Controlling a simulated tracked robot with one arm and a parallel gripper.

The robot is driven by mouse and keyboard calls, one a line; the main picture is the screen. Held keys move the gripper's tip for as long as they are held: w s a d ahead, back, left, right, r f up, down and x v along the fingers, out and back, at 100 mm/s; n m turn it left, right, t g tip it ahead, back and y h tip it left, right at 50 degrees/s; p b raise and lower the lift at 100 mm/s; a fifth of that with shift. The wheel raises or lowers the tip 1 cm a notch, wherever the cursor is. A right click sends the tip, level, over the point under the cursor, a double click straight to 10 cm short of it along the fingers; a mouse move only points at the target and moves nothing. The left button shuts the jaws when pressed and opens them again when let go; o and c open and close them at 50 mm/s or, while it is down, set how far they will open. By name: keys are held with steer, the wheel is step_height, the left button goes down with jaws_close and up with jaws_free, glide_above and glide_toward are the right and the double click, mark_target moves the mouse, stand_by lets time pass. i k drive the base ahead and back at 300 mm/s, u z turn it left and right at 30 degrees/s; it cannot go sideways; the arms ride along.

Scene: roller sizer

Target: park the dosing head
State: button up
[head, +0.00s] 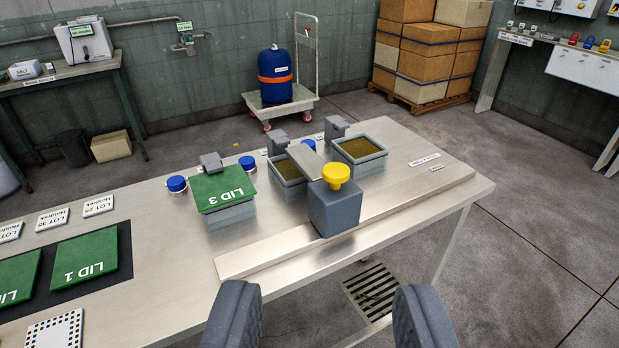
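The dosing head is a grey block (334,207) with a yellow knob (337,175) on top. It sits at the long pale rail (250,260) along the bench's front edge, right of the rail's middle. A flat grey arm (307,162) reaches back from it, between or over two open square bins of brownish material, the left bin (290,190) and the right bin (365,168). My gripper (330,312) is open and empty, its two dark fingers wide apart at the bottom of the picture, nearer than the block and apart from it.
A third bin (230,215) wears a green LID 3 (224,190). LID 1 (85,258) and another green lid lie on a dark mat at left. The bench right of the block is clear except for small labels (424,160). A floor grate (372,290) shows below.

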mark_target(333, 213)
steer(key=z, duration=0.5)
steer(key=i, duration=1.45)
steer(key=u, duration=0.35)
